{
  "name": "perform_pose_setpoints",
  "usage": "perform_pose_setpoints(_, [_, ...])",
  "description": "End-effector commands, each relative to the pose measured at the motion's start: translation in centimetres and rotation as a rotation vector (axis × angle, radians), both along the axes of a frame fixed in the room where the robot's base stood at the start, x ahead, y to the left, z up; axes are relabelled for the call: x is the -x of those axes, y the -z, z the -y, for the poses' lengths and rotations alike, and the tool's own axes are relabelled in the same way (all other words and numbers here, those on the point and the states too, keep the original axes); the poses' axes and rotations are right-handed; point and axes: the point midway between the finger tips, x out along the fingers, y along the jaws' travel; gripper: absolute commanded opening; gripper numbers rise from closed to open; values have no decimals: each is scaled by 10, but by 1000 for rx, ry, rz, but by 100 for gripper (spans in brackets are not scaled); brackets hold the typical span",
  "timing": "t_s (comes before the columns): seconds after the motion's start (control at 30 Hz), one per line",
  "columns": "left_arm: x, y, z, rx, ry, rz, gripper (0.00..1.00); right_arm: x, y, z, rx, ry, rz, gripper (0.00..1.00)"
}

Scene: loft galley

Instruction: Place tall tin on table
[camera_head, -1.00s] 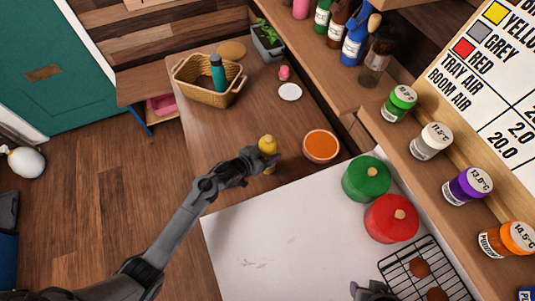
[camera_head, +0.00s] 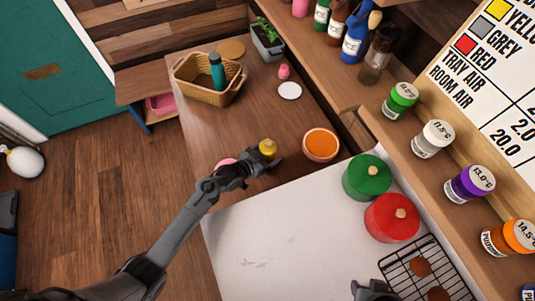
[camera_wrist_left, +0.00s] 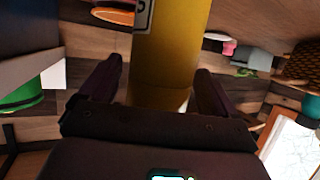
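The tall yellow tin (camera_head: 267,147) stands on the brown wooden table (camera_head: 205,130), near the white worktop. In the left wrist view the tin (camera_wrist_left: 170,50) fills the upper middle, with part of a dark-lettered label at its edge. My left gripper (camera_head: 262,163) is at the tin, its two fingers apart on either side of it. In the wrist view the fingers (camera_wrist_left: 160,88) look open, with a gap showing beside the tin. My right gripper (camera_head: 372,290) shows only partly at the bottom edge; its fingers are unclear.
An orange-topped bowl (camera_head: 321,145) stands close right of the tin. A wicker basket (camera_head: 205,88) holds a teal bottle. Green (camera_head: 366,177) and red (camera_head: 392,218) lidded pots stand on the white worktop (camera_head: 270,240). A pink object (camera_head: 226,163) is partly hidden behind my left arm.

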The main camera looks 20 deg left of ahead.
Motion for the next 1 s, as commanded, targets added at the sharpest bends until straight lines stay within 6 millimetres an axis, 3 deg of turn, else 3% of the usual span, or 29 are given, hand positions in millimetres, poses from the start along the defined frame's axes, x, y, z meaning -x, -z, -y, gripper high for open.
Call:
perform_pose_setpoints(0.23, [0,-4,0,0,0,0,91,0,-3,-1,-4,3,0,46])
perform_pose_setpoints(0.37, [9,-8,-5,-1,-1,1,91,0,-5,-1,-6,4,0,46])
perform_pose_setpoints(0.8, [75,-36,-32,-2,0,-1,91,0,-14,-2,-7,4,0,46])
perform_pose_setpoints(1.0, [94,-46,-41,-1,0,0,91,0,-15,-1,-4,3,0,46])
